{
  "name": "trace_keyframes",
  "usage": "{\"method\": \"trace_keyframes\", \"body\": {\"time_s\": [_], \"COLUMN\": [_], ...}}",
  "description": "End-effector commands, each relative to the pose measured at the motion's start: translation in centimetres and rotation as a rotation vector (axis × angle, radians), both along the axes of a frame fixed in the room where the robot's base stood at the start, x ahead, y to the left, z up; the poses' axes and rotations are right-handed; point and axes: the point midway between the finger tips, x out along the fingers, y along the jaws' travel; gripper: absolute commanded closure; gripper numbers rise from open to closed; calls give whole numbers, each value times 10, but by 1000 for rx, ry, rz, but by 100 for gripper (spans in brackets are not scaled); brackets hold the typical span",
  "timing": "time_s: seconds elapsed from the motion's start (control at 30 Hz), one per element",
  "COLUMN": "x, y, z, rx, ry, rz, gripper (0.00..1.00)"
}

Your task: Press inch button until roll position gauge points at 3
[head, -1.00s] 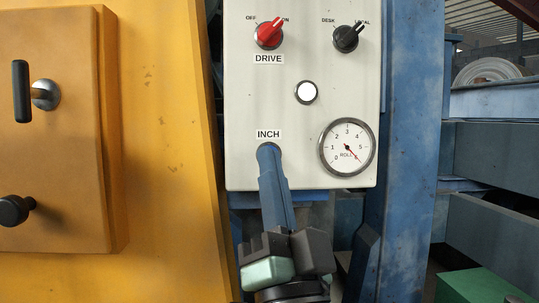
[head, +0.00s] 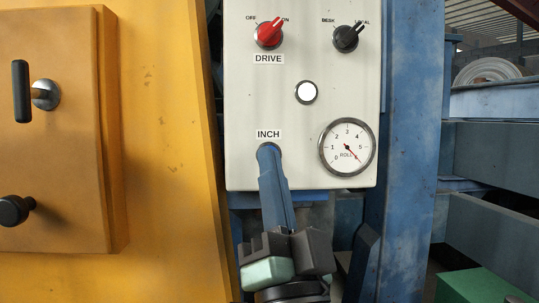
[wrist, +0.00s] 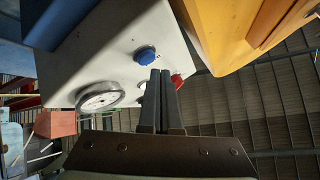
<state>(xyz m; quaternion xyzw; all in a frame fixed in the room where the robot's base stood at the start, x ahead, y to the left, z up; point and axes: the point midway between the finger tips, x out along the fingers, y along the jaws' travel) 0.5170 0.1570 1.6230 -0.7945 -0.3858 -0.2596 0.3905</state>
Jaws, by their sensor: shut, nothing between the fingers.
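A pale control panel (head: 240,100) carries the INCH label (head: 268,134). My gripper (head: 269,150) is shut and empty, its fingertips just below that label, hiding the inch button in the head view. In the wrist view a blue button (wrist: 146,55) shows just beyond the fingertips of my gripper (wrist: 163,72); I cannot tell if they touch. The round ROLL gauge (head: 347,147) is right of my fingers, with its red needle pointing to the lower right, past 5. The gauge also shows in the wrist view (wrist: 100,96), where it is too small to read.
A red DRIVE knob (head: 268,33), a black DESK/LOCAL knob (head: 346,38) and a white round lamp or button (head: 306,92) are higher on the panel. A yellow housing (head: 165,150) with black handles stands left. A blue post (head: 405,150) stands right.

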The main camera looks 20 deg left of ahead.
Motion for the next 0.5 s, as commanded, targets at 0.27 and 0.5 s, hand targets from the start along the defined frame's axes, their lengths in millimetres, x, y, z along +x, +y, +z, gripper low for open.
{"method": "trace_keyframes", "body": {"time_s": [0.27, 0.5], "x": [5, 7], "y": [3, 5], "z": [-1, 0], "rx": [0, 1], "ry": [0, 0], "rz": [0, 1], "gripper": [100, 100]}}
